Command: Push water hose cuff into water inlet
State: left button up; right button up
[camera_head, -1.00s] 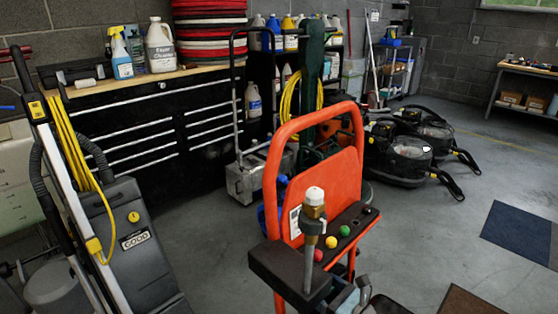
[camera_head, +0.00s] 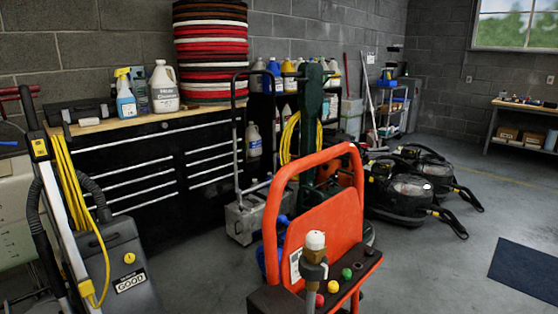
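A brass fitting with a white top (camera_head: 315,256) stands upright at the front of an orange-framed machine (camera_head: 330,215), with a grey stem below it. I take it to be the water inlet, but the view does not confirm this. It rises beside a dark control panel (camera_head: 350,280) with red, yellow and green knobs. I cannot make out a separate hose cuff. The fitting's lower end runs toward the bottom edge of the picture. Neither of my grippers is in view.
A grey floor machine (camera_head: 125,270) with a yellow cord stands at the left. A black drawer cabinet (camera_head: 150,170) lines the wall behind. Black vacuums (camera_head: 405,190) stand to the right. Open floor (camera_head: 430,265) lies at the right, with a blue mat (camera_head: 525,270).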

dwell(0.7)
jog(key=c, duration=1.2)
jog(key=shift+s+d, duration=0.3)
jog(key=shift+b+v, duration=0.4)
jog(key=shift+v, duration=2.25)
